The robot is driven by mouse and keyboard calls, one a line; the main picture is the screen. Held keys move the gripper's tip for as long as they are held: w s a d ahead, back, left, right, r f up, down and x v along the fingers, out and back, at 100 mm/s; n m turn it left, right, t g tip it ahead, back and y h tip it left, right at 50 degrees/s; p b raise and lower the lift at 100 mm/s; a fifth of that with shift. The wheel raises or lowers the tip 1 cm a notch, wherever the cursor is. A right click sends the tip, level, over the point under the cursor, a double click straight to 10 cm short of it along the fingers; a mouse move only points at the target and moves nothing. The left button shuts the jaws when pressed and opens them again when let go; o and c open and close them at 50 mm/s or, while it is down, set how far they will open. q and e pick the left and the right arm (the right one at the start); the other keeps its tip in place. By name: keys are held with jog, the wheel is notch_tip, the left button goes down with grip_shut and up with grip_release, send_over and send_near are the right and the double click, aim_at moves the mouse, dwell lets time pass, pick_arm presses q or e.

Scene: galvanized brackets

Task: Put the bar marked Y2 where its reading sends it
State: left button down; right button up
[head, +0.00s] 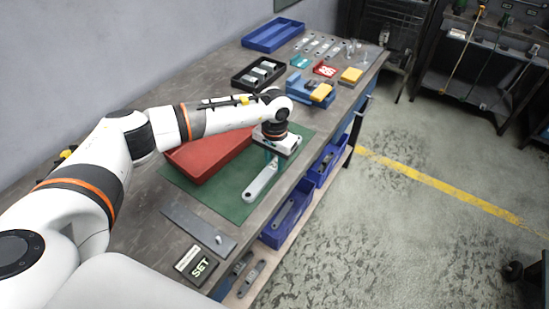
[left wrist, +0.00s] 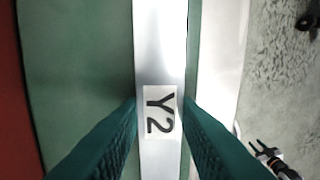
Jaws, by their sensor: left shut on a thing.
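My left gripper (head: 270,160) points down over the green mat (head: 222,199). It is shut on the bar marked Y2 (head: 262,182), a light grey metal strip. In the left wrist view the bar (left wrist: 161,45) runs between the two teal fingers, and its white Y2 label (left wrist: 159,112) faces the camera. I cannot tell whether the bar touches the mat. A black and white pronged part at the lower right of the wrist view may be my right gripper (left wrist: 265,158); its jaws are unclear.
A grey plate (head: 190,224) and a SET sign (head: 200,268) are nearer me. A blue and yellow device (head: 305,88), a black tray (head: 240,84) and a blue tray (head: 250,43) stand farther back.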

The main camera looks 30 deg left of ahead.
aim_at(275, 164)
pick_arm(q)
jog(key=shift+f+b, duration=0.15)
jog(key=shift+b, duration=0.15)
jog(key=c, duration=1.1)
grip_release()
jog(key=shift+r+p, duration=0.35)
jog(key=shift+p, duration=0.1)
jog(key=shift+r+b, duration=0.3)
jog(key=shift+b, duration=0.05)
notch_tip(275, 164, up, 11)
jog(key=b, duration=0.2)
